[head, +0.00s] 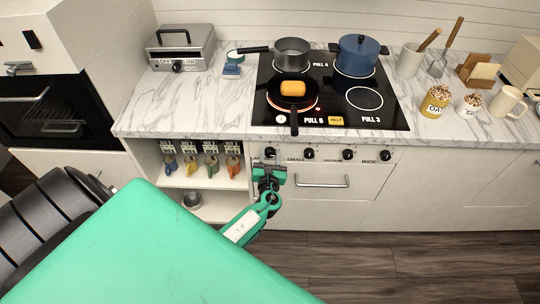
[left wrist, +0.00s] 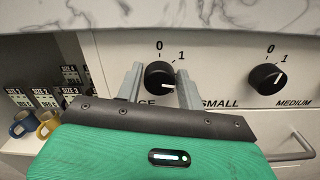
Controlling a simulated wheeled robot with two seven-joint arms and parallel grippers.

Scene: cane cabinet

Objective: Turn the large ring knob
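The leftmost black stove knob (left wrist: 159,75) is on the cabinet front in the left wrist view, with "0" above it and "1" at its upper right. Its label is partly hidden by my gripper; only its last letters show. A white mark shows low on its right side. My left gripper (left wrist: 160,88) has one finger on each side of this knob. The fingers are apart, and I cannot tell whether they touch it. In the head view my left gripper (head: 268,168) is in front of the knob (head: 270,152). My right gripper is not in view.
The "SMALL" knob (left wrist: 267,78) is just right of my gripper, with more knobs further right. A drawer handle (head: 322,181) sits below. A black pan (head: 292,94) is on the cooktop, its handle towards the front edge.

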